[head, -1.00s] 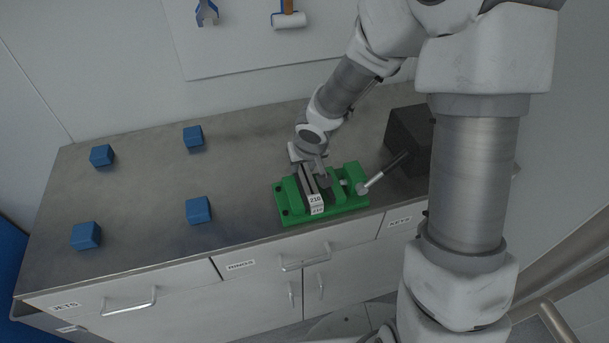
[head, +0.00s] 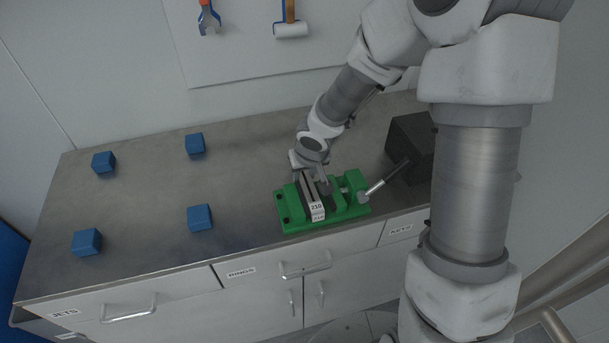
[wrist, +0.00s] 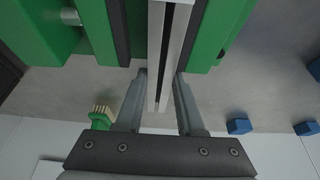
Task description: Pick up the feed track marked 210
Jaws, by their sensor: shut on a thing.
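The feed track marked 210 (head: 316,208) is a narrow pale bar with a dark groove and a white label on its near end. It stands in the green vise (head: 292,222), between the jaws, near the front edge of the bench. In the wrist view the track (wrist: 158,50) runs between my two fingers. My gripper (wrist: 162,88) is shut on the track's end that faces away from the label. In the head view my gripper (head: 316,180) is at the back of the vise and partly hidden by my wrist.
The vise handle (head: 388,179) sticks out right toward a dark box (head: 408,140). Several blue blocks, one of them nearest the vise (head: 199,218), stand on the left half of the bench (head: 150,195). Tools hang on the wall board (head: 250,65).

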